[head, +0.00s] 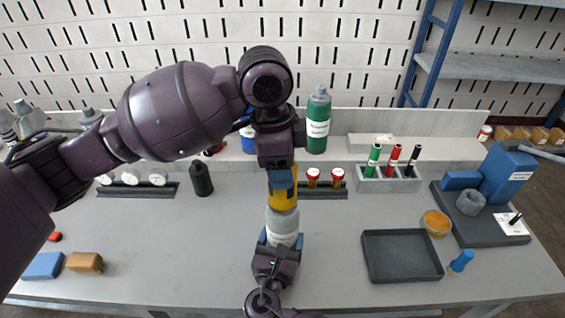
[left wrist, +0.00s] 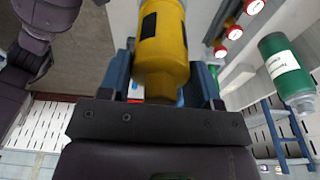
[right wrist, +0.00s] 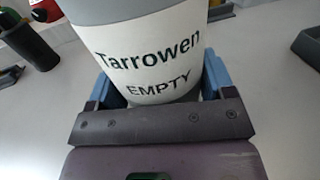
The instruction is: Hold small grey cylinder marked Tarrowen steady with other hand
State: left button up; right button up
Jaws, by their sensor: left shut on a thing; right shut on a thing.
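The small grey cylinder (head: 282,226) stands upright above the bench in the middle of the head view. In the right wrist view its white label (right wrist: 150,65) reads "Tarrowen EMPTY". My right gripper (head: 279,240) is shut around its lower part from the front. My left gripper (head: 281,181) comes from above and is shut on a yellow part (head: 283,195) directly above the grey cylinder. In the left wrist view this yellow piece (left wrist: 163,45) has a dark patch and sits between the blue fingers. Whether the yellow piece is joined to the cylinder cannot be told.
A dark empty tray (head: 402,279) lies to the right, with an orange-topped round container (head: 436,222) behind it. A rack with marker-like pens (head: 389,184) and a green bottle (head: 318,122) stand behind. A black bottle (head: 201,179) stands left.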

pick_arm(q)
jog(key=n, duration=0.4)
jog(key=shift+n+t, duration=0.3)
jog(key=shift+n, duration=0.7)
jog(key=n, duration=0.3)
jog(key=shift+t+y, duration=0.3)
jog(key=shift+n, duration=1.5)
jog(key=shift+n, duration=0.6)
jog(key=n+y, duration=0.1)
jog(key=n, duration=0.3)
jog(key=shift+n+t, duration=0.3)
jog(key=shift+n, duration=0.1)
